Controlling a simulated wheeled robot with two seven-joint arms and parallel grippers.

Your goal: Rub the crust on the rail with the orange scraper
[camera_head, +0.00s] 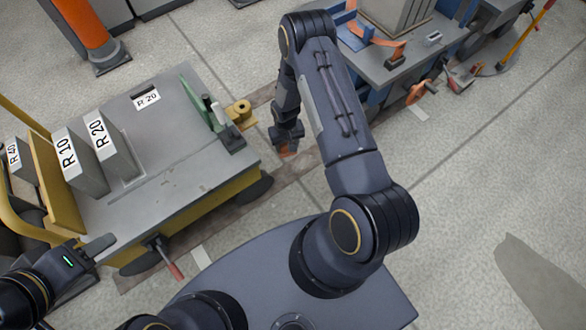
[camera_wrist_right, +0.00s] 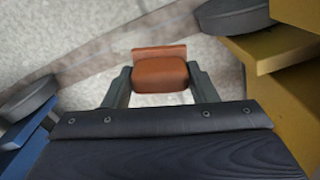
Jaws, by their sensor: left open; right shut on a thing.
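The orange scraper (camera_wrist_right: 160,76) is held between the two fingers of my right gripper (camera_wrist_right: 160,86). In the head view, my right gripper (camera_head: 287,139) hangs over the gap between the two carts, with the orange scraper (camera_head: 288,151) partly hidden below it. My left gripper (camera_head: 93,264) is open and empty at the lower left, beside the front edge of the grey-topped cart. A green upright strip (camera_head: 196,101) stands along that cart's far right side. I cannot tell surely which part is the rail. No crust is clearly visible; faint brown specks mark the cart top.
The grey-topped yellow cart (camera_head: 160,170) carries labelled blocks R 10 (camera_head: 79,162) and R 20 (camera_head: 113,148). A blue-framed bench (camera_head: 376,66) stands at the upper right. A red-handled lever (camera_head: 170,262) sticks out of the cart's front. Open floor lies to the right.

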